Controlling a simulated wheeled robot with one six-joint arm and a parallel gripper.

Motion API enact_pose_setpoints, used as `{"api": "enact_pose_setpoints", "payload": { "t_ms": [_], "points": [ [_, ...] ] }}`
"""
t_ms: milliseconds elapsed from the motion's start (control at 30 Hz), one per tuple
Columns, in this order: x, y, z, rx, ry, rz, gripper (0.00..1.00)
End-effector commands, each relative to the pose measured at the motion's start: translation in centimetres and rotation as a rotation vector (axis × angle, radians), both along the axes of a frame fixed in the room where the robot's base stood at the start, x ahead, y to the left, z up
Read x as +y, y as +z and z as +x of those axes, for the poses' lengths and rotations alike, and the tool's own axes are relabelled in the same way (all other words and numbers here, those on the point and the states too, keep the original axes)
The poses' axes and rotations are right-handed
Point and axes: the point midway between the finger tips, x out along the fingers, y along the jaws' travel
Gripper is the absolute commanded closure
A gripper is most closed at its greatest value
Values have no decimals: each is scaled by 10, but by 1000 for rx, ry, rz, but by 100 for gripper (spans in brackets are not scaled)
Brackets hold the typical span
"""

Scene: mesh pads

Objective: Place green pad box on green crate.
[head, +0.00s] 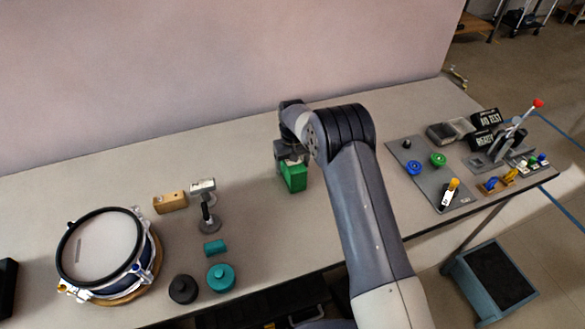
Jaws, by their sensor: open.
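My gripper (290,158) is open and points down at the top of this box. Its fingers partly cover the box's upper edge, and I cannot tell if they touch it. I cannot make out a clearly green crate.
A drum (102,250), a wooden block (171,202), a small stand (208,215) and teal and black round pieces (221,278) lie to the left. Grey panels with knobs and a lever (497,150) fill the right end. A blue-grey bin (490,285) stands on the floor at right.

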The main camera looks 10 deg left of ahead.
Motion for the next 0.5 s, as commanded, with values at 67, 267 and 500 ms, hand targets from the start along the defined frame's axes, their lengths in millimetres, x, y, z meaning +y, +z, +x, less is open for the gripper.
{"api": "enact_pose_setpoints", "payload": {
  "t_ms": [67, 267, 500],
  "points": [
    [0, 0, 0, -1, 0, 0, 24],
    [0, 0, 0, -1, 0, 0, 33],
    [0, 0, 0, -1, 0, 0, 52]
  ]
}}
